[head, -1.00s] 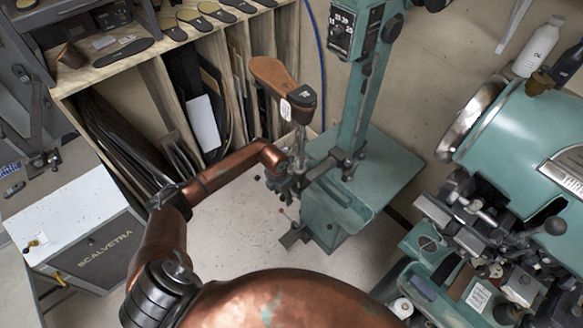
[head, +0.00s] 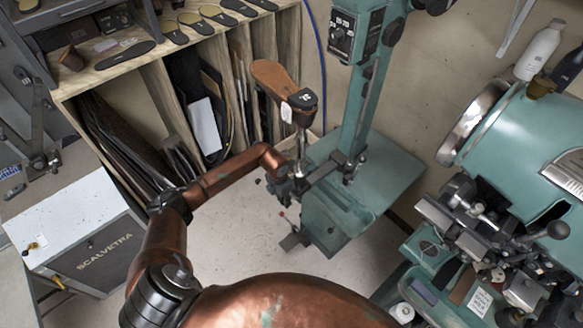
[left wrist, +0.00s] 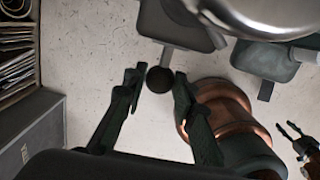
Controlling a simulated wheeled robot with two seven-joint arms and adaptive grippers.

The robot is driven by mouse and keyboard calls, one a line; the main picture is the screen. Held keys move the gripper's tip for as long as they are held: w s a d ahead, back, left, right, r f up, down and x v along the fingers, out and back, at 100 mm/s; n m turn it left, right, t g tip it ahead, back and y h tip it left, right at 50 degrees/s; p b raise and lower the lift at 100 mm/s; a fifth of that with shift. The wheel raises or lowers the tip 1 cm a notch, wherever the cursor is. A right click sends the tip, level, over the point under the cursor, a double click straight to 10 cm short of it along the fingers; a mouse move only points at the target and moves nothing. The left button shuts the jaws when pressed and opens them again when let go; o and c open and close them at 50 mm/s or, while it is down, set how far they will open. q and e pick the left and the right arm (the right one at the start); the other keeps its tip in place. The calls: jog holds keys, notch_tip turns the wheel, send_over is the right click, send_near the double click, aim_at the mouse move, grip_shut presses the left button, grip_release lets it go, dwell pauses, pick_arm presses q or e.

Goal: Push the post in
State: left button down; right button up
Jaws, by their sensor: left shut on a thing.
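The post (head: 301,143) is a slim upright metal rod in the head view. It stands beside the teal column of the stitcher (head: 366,100), with a brown-soled shoe form (head: 272,78) at its top. My left gripper (head: 281,183) is at the lower part of the post, by the dark clamp parts; the exact contact is hidden there. In the left wrist view its two dark fingers (left wrist: 160,80) close around a dark round knob (left wrist: 159,80). I cannot tell whether this knob belongs to the post.
A teal machine (head: 530,140) with levers stands at the right. A wooden rack (head: 150,85) and a grey cabinet (head: 105,258) stand at the left. A two-pronged dark shape (left wrist: 302,140) shows at the wrist view's right edge.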

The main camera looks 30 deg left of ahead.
aim_at(315, 177)
pick_arm(q)
jog(key=shift+w, duration=0.1)
pick_arm(e)
jog(key=shift+f, duration=0.1)
pick_arm(q)
jog(key=shift+w+d+f+b, duration=0.1)
jog(key=shift+w+d+b, duration=0.55)
jog(key=shift+w+b, duration=0.75)
jog(key=shift+w+d+r+b, duration=0.1)
jog(key=shift+w+d+b, duration=0.7)
jog(key=shift+w, duration=0.85)
jog(key=shift+w+d+f+b, duration=0.1)
jog(key=shift+w+d+b, duration=0.35)
jog(key=shift+w+b, duration=1)
jog(key=shift+w+d+b, duration=0.45)
jog(key=shift+w+b, duration=0.45)
jog(key=shift+w, duration=0.2)
jog(key=shift+w+d+b, duration=0.4)
jog(key=shift+w+b, duration=0.5)
jog(key=shift+w, duration=0.2)
jog(key=shift+w+d+b, duration=0.45)
jog(key=shift+w+b, duration=0.45)
jog(key=shift+w, duration=0.2)
pick_arm(e)
jog(key=s+f, duration=0.3)
jog(key=f, duration=0.9)
jog(key=shift+s+f+g, duration=0.2)
jog(key=shift+f+g, duration=0.1)
pick_arm(q)
jog(key=shift+w, duration=0.1)
